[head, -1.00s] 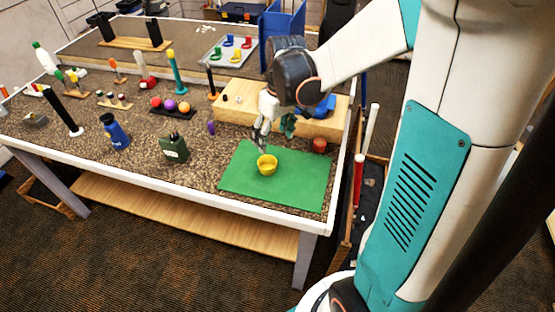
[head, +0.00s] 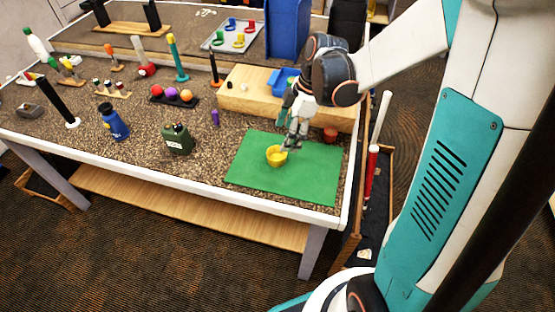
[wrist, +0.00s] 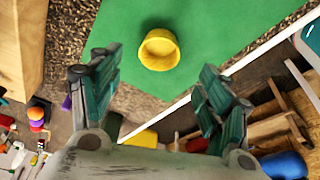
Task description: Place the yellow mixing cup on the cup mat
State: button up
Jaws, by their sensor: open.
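I take this green mat to be the cup mat. The cup also shows in the wrist view (wrist: 159,50), with green mat around it. My gripper (head: 291,148) is just behind and right of the cup in the head view. In the wrist view my gripper (wrist: 163,82) has its fingers spread apart with nothing between them, and the cup lies beyond the fingertips. Whether a finger touches the cup cannot be told.
A small reddish-brown cup (head: 330,135) stands near the mat's back right edge. A wooden block (head: 245,98) with a blue item lies behind the mat. A green canteen (head: 177,139) and a blue bottle (head: 114,124) stand left. The mat's front and right are clear.

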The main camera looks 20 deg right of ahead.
aim_at(274, 159)
jog(key=b+x, duration=0.3)
jog(key=x, duration=0.5)
jog(key=shift+a+f, duration=0.15)
jog(key=shift+a, duration=0.05)
jog(key=shift+c, duration=0.3)
jog(key=c, duration=1)
